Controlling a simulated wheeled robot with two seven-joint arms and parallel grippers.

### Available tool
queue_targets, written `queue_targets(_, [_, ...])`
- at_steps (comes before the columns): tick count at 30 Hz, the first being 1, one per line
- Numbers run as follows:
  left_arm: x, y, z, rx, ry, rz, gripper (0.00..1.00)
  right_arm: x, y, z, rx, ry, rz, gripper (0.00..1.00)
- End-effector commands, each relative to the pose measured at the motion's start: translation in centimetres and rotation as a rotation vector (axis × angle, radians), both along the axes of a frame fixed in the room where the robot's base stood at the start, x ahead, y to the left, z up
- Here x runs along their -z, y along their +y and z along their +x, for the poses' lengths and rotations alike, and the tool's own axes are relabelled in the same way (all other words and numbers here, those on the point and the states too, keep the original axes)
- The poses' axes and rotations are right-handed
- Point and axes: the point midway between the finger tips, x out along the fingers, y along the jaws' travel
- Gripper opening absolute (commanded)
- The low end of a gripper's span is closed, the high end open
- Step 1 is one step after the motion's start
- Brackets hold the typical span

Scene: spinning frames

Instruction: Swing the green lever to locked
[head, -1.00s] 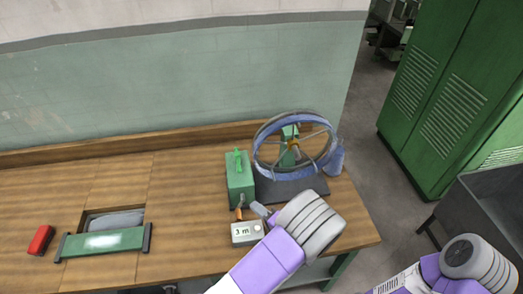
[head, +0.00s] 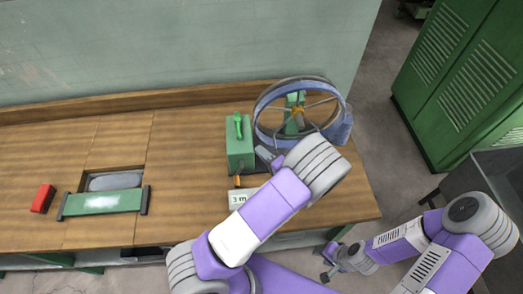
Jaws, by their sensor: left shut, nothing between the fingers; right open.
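The bright green lever (head: 238,127) lies on top of a darker green box (head: 239,155) on the wooden bench. Its narrow end points toward the back of the bench. No locked marking is readable. My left gripper (head: 265,156) is shut and empty, just right of the box and in front of the spinning wheel. It looks apart from the lever; whether it touches the box I cannot tell. My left wrist hides part of the wheel's base. My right gripper (head: 328,267) is open and empty, low beside the bench's front edge, far from the lever.
The spoked wheel with blue material (head: 298,112) stands right of the box. A white display unit (head: 240,198) and a small orange part (head: 237,181) sit in front of it. A red block (head: 42,198) and a green bar (head: 103,202) lie left. The bench between is clear.

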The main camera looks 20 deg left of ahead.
Motion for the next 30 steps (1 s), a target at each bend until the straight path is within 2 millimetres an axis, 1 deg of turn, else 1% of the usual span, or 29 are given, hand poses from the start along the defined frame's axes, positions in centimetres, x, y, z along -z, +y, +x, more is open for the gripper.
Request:
queue_targets(1, [0.1,1.0,0.4,-0.003,0.0,0.001,0.0,-0.2,0.0,0.0,0.0,0.0,0.0,0.43])
queue_targets(6, [0.5,3.8,1.7,-0.003,-0.001,0.0,0.0,-0.5,0.0,0.0,0.0,0.0,0.0,0.43])
queue_targets(9, [0.7,5.2,2.4,-0.002,0.0,0.0,0.0,-0.7,0.0,0.0,0.0,0.0,0.0,0.43])
queue_targets(12, [0.9,6.1,2.9,-0.001,-0.001,0.0,0.0,-0.8,0.0,0.0,0.0,0.0,0.0,0.43])
queue_targets(18, [1.0,6.7,3.2,0.001,0.0,-0.001,0.0,-0.8,0.0,0.0,0.0,0.0,0.0,0.43])
queue_targets(30, [1.0,6.5,3.3,0.017,0.0,0.0,0.0,-0.8,0.0,0.0,0.0,0.0,0.0,0.43])
